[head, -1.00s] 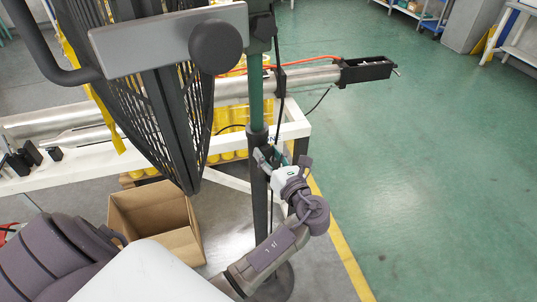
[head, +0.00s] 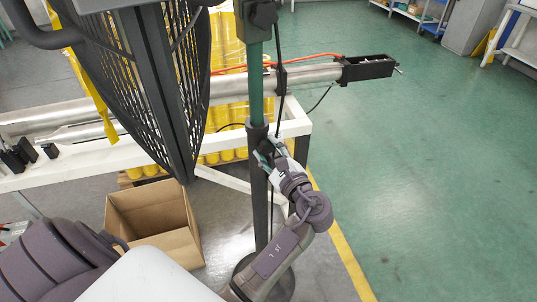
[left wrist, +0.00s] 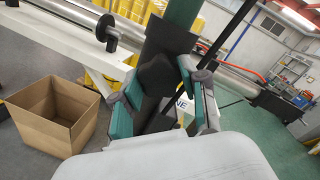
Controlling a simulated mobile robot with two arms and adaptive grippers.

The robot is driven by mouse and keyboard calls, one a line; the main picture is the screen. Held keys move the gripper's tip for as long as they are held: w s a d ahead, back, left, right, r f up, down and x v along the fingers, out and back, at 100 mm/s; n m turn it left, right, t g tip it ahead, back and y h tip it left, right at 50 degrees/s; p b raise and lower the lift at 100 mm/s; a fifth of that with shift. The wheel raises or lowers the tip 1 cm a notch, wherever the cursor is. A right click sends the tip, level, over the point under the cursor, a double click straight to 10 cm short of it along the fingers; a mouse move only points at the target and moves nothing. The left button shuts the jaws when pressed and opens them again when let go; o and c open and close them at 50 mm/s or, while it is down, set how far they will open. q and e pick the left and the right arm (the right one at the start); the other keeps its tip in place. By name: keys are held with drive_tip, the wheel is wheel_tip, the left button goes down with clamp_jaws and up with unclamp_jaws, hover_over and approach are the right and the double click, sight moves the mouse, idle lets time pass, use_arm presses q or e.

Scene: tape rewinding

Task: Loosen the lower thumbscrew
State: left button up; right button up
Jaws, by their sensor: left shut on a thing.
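The lower thumbscrew (head: 265,148) is a small dark knob on the black sleeve at the foot of the green post (head: 256,85). In the left wrist view it is the dark knob (left wrist: 155,74) in front of the black upright. My left gripper (head: 271,151) is shut on it, with the fingers on either side. In the left wrist view the gripper (left wrist: 158,100) shows its green-padded fingers at both sides of the knob, and they partly hide it in the head view. My right gripper is not in view.
An open cardboard box (head: 150,212) stands on the floor left of the post. The white frame (head: 90,165) carries a metal roller behind it. A dark mesh guard (head: 185,90) hangs close on the left. An upper knob (head: 263,14) sits higher on the post.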

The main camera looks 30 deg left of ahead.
use_arm(q)
drive_tip(key=n+b, duration=0.3)
drive_tip(key=n, duration=0.1)
drive_tip(key=shift+f, duration=0.25)
drive_tip(key=shift+r+n+b, duration=0.15)
drive_tip(key=shift+n+b, duration=0.75)
drive_tip(key=shift+n, duration=0.3)
drive_tip(key=o, duration=1.2)
drive_tip(key=shift+c, duration=0.2)
